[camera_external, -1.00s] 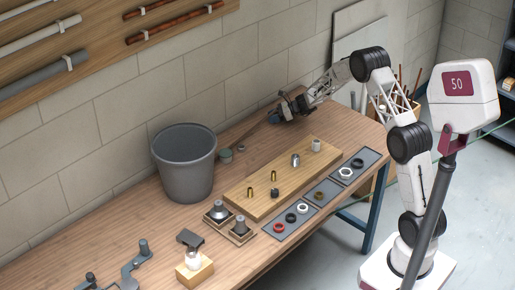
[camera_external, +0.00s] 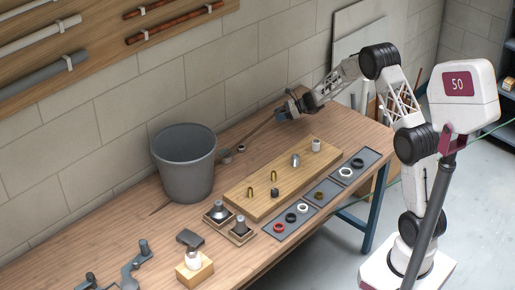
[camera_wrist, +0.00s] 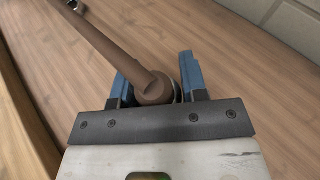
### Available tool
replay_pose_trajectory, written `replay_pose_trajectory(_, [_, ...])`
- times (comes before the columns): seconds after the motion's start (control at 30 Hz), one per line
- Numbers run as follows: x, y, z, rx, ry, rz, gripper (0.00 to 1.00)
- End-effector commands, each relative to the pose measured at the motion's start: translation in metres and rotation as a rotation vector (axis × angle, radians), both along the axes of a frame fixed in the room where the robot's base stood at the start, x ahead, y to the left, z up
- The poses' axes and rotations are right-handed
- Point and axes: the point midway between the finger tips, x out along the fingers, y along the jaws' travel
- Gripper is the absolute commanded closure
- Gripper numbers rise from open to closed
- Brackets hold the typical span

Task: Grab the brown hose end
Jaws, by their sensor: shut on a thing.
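The brown hose (camera_wrist: 112,45) shows in the wrist view as a long straight tube running to the upper left, with a metal fitting at its far tip. Its thick rounded near end (camera_wrist: 153,89) is between the blue fingers of my gripper (camera_wrist: 158,78), which is shut on it. In the external view my gripper (camera_external: 284,112) is at the back of the bench near the wall. The hose (camera_external: 250,133) extends from it to the lower left as a thin brown strip. The exact contact of the fingers is partly hidden by the gripper body.
A grey bucket (camera_external: 184,165) stands on the workbench (camera_external: 130,222) left of the hose. A wooden board (camera_external: 262,200) with several fittings lies in front of my gripper. Grey trays (camera_external: 290,222) with rings line the front edge. The wall (camera_external: 120,120) is close behind.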

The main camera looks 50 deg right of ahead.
Motion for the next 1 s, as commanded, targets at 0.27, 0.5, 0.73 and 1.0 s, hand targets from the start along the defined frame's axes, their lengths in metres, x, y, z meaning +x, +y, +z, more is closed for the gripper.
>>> replay_pose_trajectory(0.27, [-0.046, 0.009, 0.005, 0.0, 0.0, 0.001, 0.84])
replay_pose_trajectory(0.5, [-0.078, 0.015, 0.008, 0.0, 0.0, 0.001, 0.84])
replay_pose_trajectory(0.73, [-0.098, 0.018, 0.011, -0.001, -0.001, 0.0, 0.84])
replay_pose_trajectory(1.0, [-0.107, 0.02, 0.01, 0.0, 0.0, 0.0, 0.84])
